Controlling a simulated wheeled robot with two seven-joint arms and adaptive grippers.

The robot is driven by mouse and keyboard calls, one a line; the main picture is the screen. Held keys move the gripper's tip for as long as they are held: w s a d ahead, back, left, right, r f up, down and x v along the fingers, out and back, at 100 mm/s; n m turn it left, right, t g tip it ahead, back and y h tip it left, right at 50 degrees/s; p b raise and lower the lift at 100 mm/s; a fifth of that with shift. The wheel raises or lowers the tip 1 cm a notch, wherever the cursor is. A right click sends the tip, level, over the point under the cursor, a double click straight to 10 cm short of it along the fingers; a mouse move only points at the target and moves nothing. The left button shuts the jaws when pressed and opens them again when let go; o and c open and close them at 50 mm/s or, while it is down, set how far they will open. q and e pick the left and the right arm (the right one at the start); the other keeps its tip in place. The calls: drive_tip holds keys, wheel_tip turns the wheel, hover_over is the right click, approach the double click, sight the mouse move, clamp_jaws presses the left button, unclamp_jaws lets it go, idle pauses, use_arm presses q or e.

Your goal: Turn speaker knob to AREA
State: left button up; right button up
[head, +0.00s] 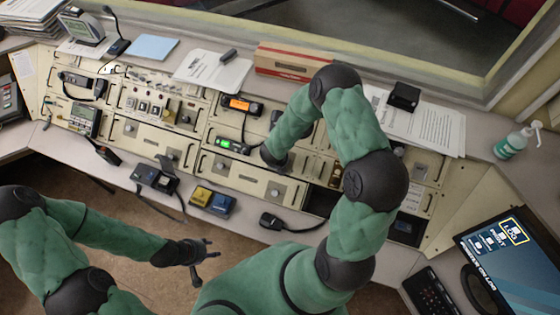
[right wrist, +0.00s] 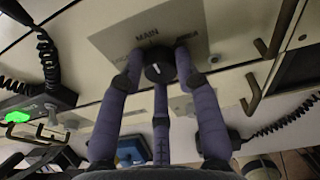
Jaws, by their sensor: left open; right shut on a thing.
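In the right wrist view the speaker knob (right wrist: 154,54) is a round black knob with a white mark, on a pale label plate (right wrist: 208,22). MAIN is printed above the knob. The word to the right is partly covered by a finger, and so is the one to the left. My right gripper (right wrist: 158,76) has its three fingers closed around the knob. In the head view my own right arm hides the knob. My left gripper (head: 202,258) is open and empty, in front of the console and away from it.
The console (head: 240,170) carries radios with lit orange (head: 240,103) and green (head: 233,146) screens. A monitor (head: 510,262) and a green pump bottle (head: 512,143) stand at the right.

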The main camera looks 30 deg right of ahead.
drive_tip(key=shift+s+a+f+b, duration=0.1)
drive_tip(key=shift+s+f+b, duration=0.25)
drive_tip(key=shift+b, duration=0.35)
drive_tip(key=m+b, duration=0.3)
drive_tip(key=b, duration=0.3)
drive_tip(key=m+t+b, duration=0.1)
drive_tip(key=m+b, duration=0.2)
drive_tip(key=b, duration=0.3)
drive_tip(key=m+b, duration=0.3)
drive_tip(key=b, duration=0.3)
drive_tip(key=shift+a+f+m+t+y, duration=0.1)
drive_tip(key=shift+f+m+t+y, duration=0.2)
drive_tip(key=shift+m, duration=0.1)
drive_tip(key=shift+s+r+m+b, duration=0.1)
drive_tip(key=shift+r+m+b, duration=0.1)
drive_tip(key=shift+m+b, duration=0.75)
drive_tip(key=o, duration=0.9)
drive_tip(key=shift+o, duration=1.1)
drive_tip(key=shift+a, duration=0.1)
drive_tip(key=shift+w+r, duration=0.15)
drive_tip(key=shift+w, duration=0.05)
drive_tip(key=shift+r, duration=0.1)
